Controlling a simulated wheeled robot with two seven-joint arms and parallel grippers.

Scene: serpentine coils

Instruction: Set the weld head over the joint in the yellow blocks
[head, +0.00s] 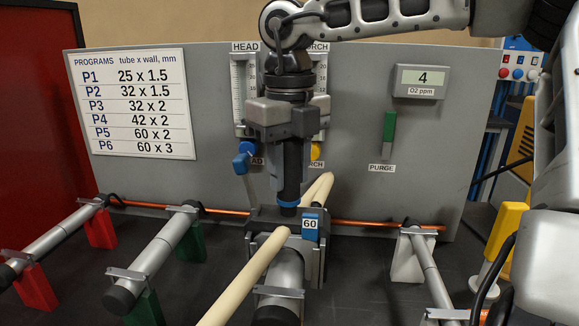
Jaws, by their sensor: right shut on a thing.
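My right gripper (284,130) is shut on the black upright handle of the weld head (262,217), left of centre at mid-height. The weld head is a dark clamp-like body with a blue ring at the handle's foot and a blue "60" tag. It sits at a grey tube (289,268) that runs toward the camera. The head's body hides the joint, and I cannot tell whether it is fully seated. No yellow block shows under this tube; the supports there are hidden. My left gripper is not in view.
Beige rod-like lengths (245,278) pass in front of and behind the head. Other tubes rest on red (36,288), green (190,243) and white (406,262) blocks. A grey panel (215,90) with flow gauges, a blue valve (243,160) and an orange pipe (375,224) stands behind.

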